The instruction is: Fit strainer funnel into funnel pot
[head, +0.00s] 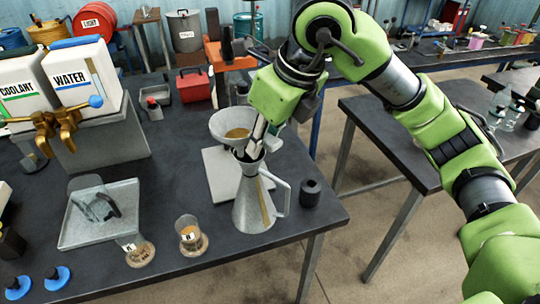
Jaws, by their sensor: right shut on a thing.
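The strainer funnel (226,122) is a wide grey bowl with a brownish strainer inside. It sits above and slightly behind the mouth of the funnel pot. The funnel pot (250,208) is a grey metal cone with a side handle, standing upright near the table's right edge. My right gripper (256,148) points down at the funnel's right side, shut on the strainer funnel, its tips close to the pot's mouth. The funnel's lower end is largely hidden, so I cannot tell whether it is inside the mouth or just above it. My left gripper is not in view.
A pale board (215,178) lies behind the pot. A small dark cylinder (310,193) stands right of the pot handle. Two glass cups (190,232) and a grey tray (75,236) are to the left. Coolant and water containers (80,75) stand at the back left.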

